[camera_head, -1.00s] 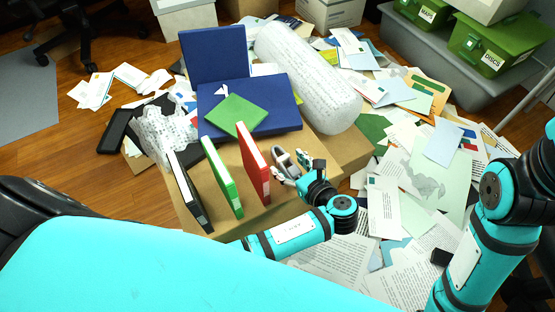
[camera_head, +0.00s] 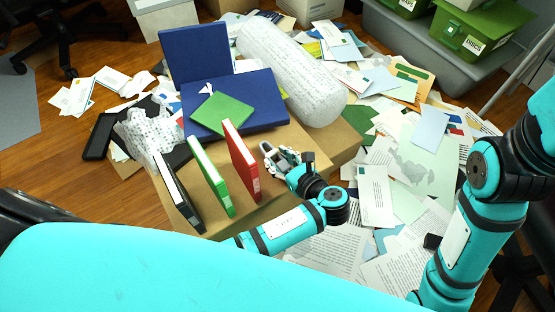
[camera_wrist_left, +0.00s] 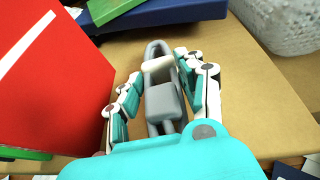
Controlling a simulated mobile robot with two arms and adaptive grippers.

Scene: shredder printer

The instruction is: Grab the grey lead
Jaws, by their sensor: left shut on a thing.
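The grey lead (camera_wrist_left: 162,102), a looped grey piece with a blocky middle and a pale band, sits between the fingers of my left gripper (camera_wrist_left: 163,85) in the left wrist view. The fingers are shut on it from both sides. In the head view my left gripper (camera_head: 280,159) is low over the cardboard box top (camera_head: 268,202), just right of the red binder. The lead (camera_head: 267,149) shows there as a small grey shape at the fingertips. I cannot tell whether it touches the cardboard. My right arm shows at the right, but its gripper is out of view.
A red binder (camera_head: 240,160), a green binder (camera_head: 211,177) and a black binder (camera_head: 178,193) stand left of the gripper. Blue folders (camera_head: 232,102) and a wrapped roll (camera_head: 292,75) lie behind. Loose papers (camera_head: 405,160) cover the floor at right.

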